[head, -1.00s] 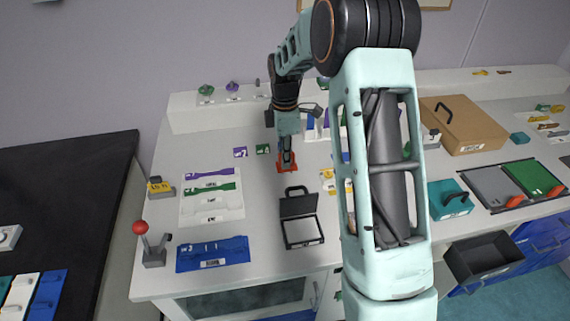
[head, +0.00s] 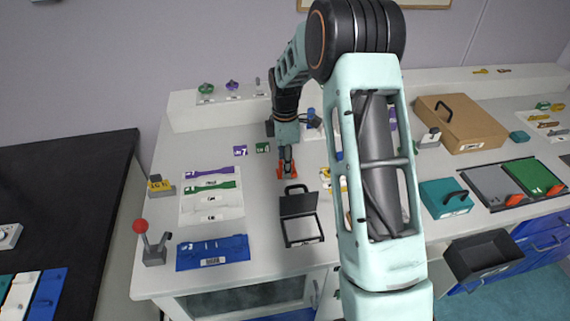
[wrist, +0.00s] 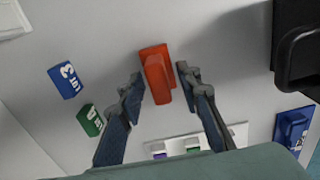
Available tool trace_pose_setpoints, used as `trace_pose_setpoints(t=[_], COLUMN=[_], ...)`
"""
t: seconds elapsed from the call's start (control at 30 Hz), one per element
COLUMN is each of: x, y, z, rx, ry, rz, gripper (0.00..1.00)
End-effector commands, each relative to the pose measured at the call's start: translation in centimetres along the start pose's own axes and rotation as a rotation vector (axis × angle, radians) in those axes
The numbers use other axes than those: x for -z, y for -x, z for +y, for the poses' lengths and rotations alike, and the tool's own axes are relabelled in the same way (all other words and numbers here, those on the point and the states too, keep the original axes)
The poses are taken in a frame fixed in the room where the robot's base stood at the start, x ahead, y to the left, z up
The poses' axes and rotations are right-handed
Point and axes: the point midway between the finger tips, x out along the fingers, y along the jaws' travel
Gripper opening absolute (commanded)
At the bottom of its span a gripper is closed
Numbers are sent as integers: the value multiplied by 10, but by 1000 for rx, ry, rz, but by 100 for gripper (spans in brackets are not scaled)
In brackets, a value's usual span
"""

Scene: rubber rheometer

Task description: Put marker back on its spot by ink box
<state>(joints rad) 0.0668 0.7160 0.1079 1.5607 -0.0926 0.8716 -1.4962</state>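A red-orange block-like piece (wrist: 155,76), which may be the marker, lies on the white table between my fingers in the wrist view. In the head view it shows (head: 281,172) around my gripper tip, behind the open black box. My gripper (wrist: 160,84) is open, with one finger on each side of the piece and a visible gap on both sides. It points down at the table in the head view (head: 287,168). The open black box with a pale inside (head: 302,229) may be the ink box. I see no marked spot for certain.
A white tray with coloured strips (head: 212,208) and a blue tray (head: 212,253) lie at front left. My arm hides part of the table's middle right.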

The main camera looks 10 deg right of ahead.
Motion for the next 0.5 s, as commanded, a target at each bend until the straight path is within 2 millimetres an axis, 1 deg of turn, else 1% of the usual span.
trace_pose_setpoints(t=[0.17,0.27,0.37,0.5], x=[0,0,0,0], y=[2,10,27,58], z=[0,1,2,1], rx=[-1,-3,-5,-5], ry=[0,0,0,0], rz=[0,0,0,0], gripper=[32,32,32,32])
